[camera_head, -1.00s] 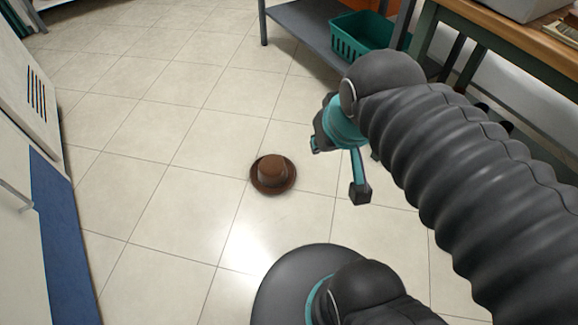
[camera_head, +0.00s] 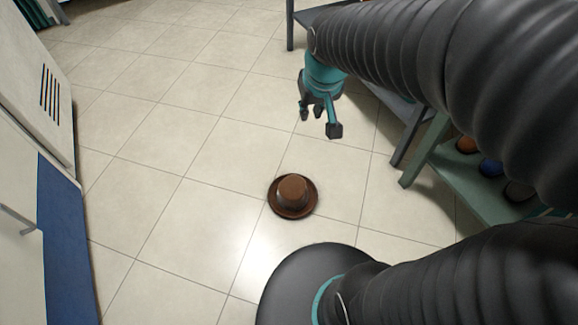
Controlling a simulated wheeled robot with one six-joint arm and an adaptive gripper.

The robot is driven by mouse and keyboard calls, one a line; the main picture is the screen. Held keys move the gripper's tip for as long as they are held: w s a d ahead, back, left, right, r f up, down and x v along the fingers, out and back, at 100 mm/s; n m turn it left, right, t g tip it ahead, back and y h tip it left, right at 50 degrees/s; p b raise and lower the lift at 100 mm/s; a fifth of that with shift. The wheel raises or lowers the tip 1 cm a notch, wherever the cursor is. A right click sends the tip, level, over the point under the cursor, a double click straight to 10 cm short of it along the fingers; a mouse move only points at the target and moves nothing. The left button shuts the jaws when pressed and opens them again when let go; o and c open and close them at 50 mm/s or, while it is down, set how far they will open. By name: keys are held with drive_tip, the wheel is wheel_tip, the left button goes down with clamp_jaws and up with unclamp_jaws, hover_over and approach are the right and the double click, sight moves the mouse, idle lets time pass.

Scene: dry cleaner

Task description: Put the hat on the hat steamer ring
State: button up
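A brown hat (camera_head: 293,195) lies brim down, crown up, on the tiled floor near the middle of the head view. My gripper (camera_head: 319,116) hangs above and beyond the hat, pointing down, with nothing between its fingers. Its fingers are spread apart and do not touch the hat. No hat steamer ring is visible in this view.
A green-framed table with a low shelf (camera_head: 464,197) holding several round coloured things stands at the right. A white cabinet with a blue lower panel (camera_head: 62,245) stands at the left. The floor around the hat is clear.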

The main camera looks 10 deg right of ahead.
drive_tip(key=w+a+f+g, duration=0.1)
drive_tip(key=w+a+f, duration=0.3)
drive_tip(key=w+f, duration=0.7)
drive_tip(key=n+g+b, duration=0.2)
drive_tip(key=g+b, duration=0.1)
hover_over(270, 204)
drive_tip(key=f, duration=4.6)
drive_tip(key=shift+w+f, duration=0.1)
drive_tip(key=shift+w, duration=0.1)
drive_tip(key=shift+s+f, duration=0.2)
drive_tip(key=shift+f, duration=2.75)
clamp_jaws()
